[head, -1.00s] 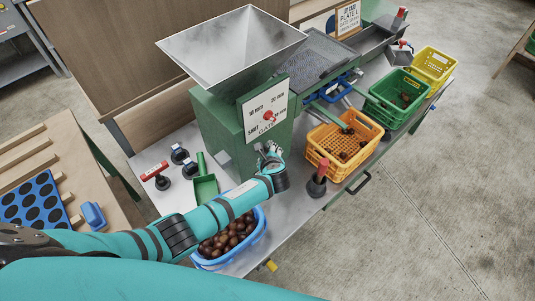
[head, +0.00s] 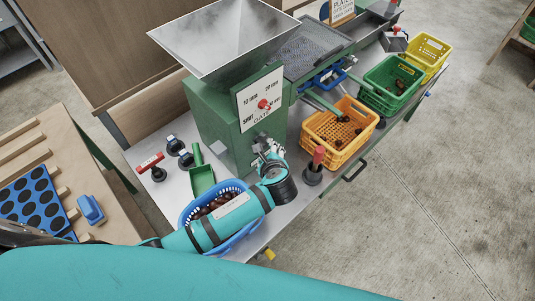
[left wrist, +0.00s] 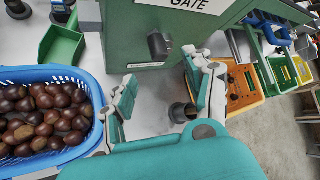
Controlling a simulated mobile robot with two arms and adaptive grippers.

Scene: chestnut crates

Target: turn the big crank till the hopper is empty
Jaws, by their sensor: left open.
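The metal hopper (head: 222,38) sits on the green machine (head: 215,115); its visible inner walls look bare, and its throat is hidden. A dark shaft stub (left wrist: 158,45) sticks out of the machine's front below the gate plate (head: 260,97). No crank arm can be made out on it. A red-handled piece with a dark round base (head: 313,172) stands on the table just right of my left gripper; I cannot tell whether it is the crank. My left gripper (head: 268,152) is open and empty in front of the stub, its fingers (left wrist: 160,75) spread to either side. My right gripper is out of view.
A blue basket of chestnuts (left wrist: 50,75) stands left of my gripper, partly under my arm. A green scoop (head: 201,180) and a red T-handle (head: 150,162) lie behind it. Orange (head: 335,140), green (head: 390,85) and yellow (head: 428,55) crates line the right side.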

